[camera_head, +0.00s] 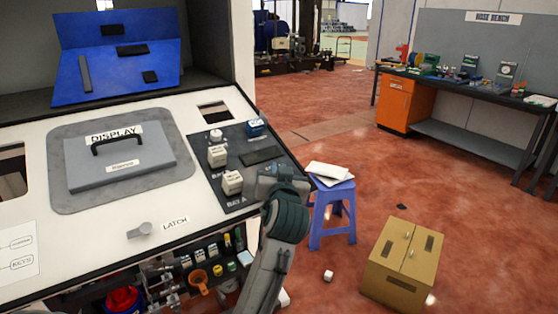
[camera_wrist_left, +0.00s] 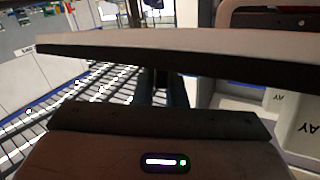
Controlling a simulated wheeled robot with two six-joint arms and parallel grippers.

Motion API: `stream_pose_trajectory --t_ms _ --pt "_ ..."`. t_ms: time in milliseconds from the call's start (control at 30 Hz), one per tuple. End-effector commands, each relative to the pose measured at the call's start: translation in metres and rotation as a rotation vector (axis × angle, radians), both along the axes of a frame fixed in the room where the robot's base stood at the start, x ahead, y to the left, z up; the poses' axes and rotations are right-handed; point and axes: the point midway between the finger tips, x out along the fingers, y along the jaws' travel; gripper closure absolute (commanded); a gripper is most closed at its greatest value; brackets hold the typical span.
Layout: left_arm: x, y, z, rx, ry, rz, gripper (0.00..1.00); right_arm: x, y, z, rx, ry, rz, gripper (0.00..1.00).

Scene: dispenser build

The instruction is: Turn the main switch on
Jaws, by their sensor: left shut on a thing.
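My left gripper (camera_head: 278,182) is at the right edge of the dark bay panel (camera_head: 240,204) on the console. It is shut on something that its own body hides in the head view. In the left wrist view, a dark-edged pale bar (camera_wrist_left: 160,52) and a dark bar (camera_wrist_left: 160,122) cross the picture; I cannot tell what lies between them. No switch with a readable main label shows. My right gripper is not in view.
A blue stool (camera_head: 333,205) and a cardboard box (camera_head: 403,262) stand on the floor at right. A bench (camera_head: 450,84) is behind.

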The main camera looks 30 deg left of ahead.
Motion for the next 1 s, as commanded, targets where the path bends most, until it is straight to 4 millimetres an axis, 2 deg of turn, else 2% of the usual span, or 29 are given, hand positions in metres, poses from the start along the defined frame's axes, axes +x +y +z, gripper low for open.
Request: stream_pose_trajectory --t_ms 33,333,967,1000 --pt "0.0 0.002 0.007 0.013 0.012 -0.03 1.0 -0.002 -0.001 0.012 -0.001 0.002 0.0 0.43" --pt "0.0 0.001 0.005 0.032 0.063 -0.173 1.0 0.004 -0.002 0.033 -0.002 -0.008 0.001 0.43" --pt "0.001 0.0 0.002 0.038 0.079 -0.223 1.0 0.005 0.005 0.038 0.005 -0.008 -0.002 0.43" --pt "0.001 0.0 0.002 0.038 0.079 -0.223 0.85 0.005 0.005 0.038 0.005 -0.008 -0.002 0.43"
